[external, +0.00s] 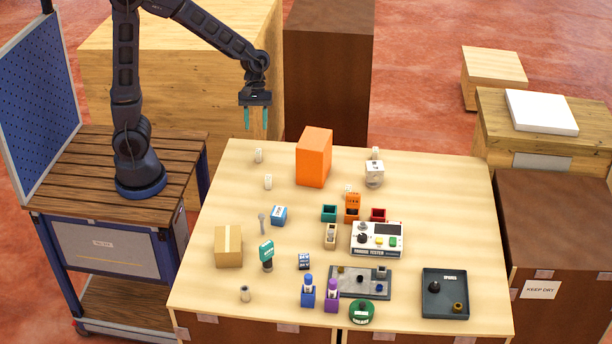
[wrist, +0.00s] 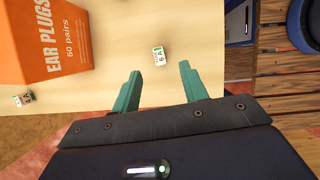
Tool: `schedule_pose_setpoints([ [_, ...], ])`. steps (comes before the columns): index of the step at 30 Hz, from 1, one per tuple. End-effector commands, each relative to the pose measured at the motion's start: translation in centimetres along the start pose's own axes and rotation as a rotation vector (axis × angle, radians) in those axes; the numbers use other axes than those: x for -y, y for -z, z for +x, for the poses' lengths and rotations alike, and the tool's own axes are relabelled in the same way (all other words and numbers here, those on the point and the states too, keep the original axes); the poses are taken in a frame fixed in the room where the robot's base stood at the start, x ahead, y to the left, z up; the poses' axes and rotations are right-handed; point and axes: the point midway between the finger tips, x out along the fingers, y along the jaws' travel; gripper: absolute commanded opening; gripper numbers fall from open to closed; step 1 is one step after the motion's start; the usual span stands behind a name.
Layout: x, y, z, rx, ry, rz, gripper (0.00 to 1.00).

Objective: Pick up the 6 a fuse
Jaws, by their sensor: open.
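The 6 A fuse (wrist: 158,56) is a small white block with a green-marked end and "6 A" printed on it. My gripper (external: 256,122) points down above and behind that edge, apart from the fuse. Its teal fingers (wrist: 160,82) are spread and empty. The fuse is in plain sight.
An orange ear plugs box (external: 313,158) stands tall beside the fuse. A small piece (wrist: 23,99) lies past the box. A cardboard box (external: 228,246), torque tester (external: 377,238) and dark tray (external: 445,294) stand nearer the front.

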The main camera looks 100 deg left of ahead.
Motion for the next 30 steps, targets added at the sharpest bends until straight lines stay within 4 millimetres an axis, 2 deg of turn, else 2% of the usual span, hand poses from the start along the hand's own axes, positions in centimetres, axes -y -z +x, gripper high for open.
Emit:
schedule_pose_setpoints([
  [5, -0.4, 0.5, 1.0, 0.008, 0.005, -0.041, 0.44],
  [15, -0.3, 0.5, 5.4, 0.009, 0.005, -0.040, 0.44],
  [23, -0.4, 0.8, 7.0, 0.008, 0.005, -0.038, 0.44],
  [30, -0.4, 1.5, 10.0, 0.009, 0.006, -0.040, 0.44],
])
